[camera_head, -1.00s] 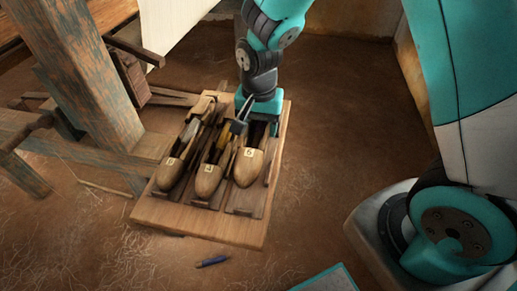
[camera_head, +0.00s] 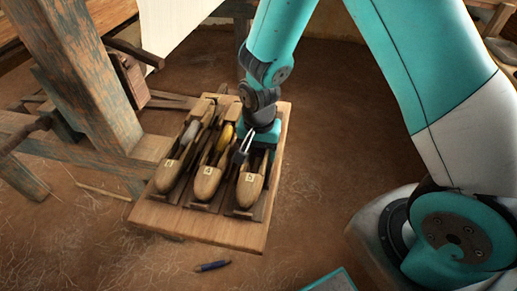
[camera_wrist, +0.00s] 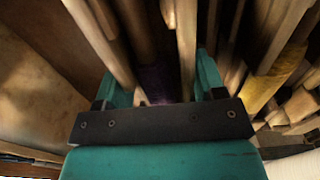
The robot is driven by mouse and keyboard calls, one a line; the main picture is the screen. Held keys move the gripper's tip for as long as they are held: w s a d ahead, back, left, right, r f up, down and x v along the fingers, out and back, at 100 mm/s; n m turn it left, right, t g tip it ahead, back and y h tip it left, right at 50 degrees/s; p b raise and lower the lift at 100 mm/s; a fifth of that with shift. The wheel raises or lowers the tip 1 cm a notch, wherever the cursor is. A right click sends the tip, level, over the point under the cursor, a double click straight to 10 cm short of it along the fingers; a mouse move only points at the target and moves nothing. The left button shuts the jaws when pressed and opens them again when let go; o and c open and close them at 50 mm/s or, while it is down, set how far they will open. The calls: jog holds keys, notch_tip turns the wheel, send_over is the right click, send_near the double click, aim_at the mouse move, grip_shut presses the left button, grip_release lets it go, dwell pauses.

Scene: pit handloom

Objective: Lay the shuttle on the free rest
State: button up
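The wooden shuttle (camera_head: 250,186) at the right has a small pale number tag near its rounded nose. It sits low over the right-hand rest on the board; I cannot tell whether its whole underside touches. My gripper (camera_wrist: 160,85) straddles this shuttle behind its nose, one teal finger on each side, and is shut on it. The shuttle's slot shows a dark purple winding (camera_wrist: 157,82) between the fingers. The right-hand rest (camera_head: 238,213) is mostly hidden under the shuttle and my gripper.
Two similar tagged shuttles, left (camera_head: 168,177) and middle (camera_head: 208,182), lie in neighbouring rests close beside it. The middle one holds yellow yarn (camera_head: 226,137). The board (camera_head: 200,226) lies on the earth floor. A loom post (camera_head: 85,85) stands left.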

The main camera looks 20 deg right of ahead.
jog(key=o, duration=0.3)
jog(key=shift+r, duration=0.1)
notch_tip(320, 180, up, 12)
jog(key=p, duration=0.2)
jog(key=s+a+r+n+y, duration=0.2)
jog(key=s+r+n, duration=0.5)
jog(key=s, duration=0.2)
jog(key=s+a+r+n+y, duration=0.2)
jog(key=s+r+n, duration=0.5)
jog(key=s, duration=0.2)
jog(key=shift+s+a, duration=0.3)
jog(key=shift+a, duration=0.05)
jog(key=shift+r, duration=0.1)
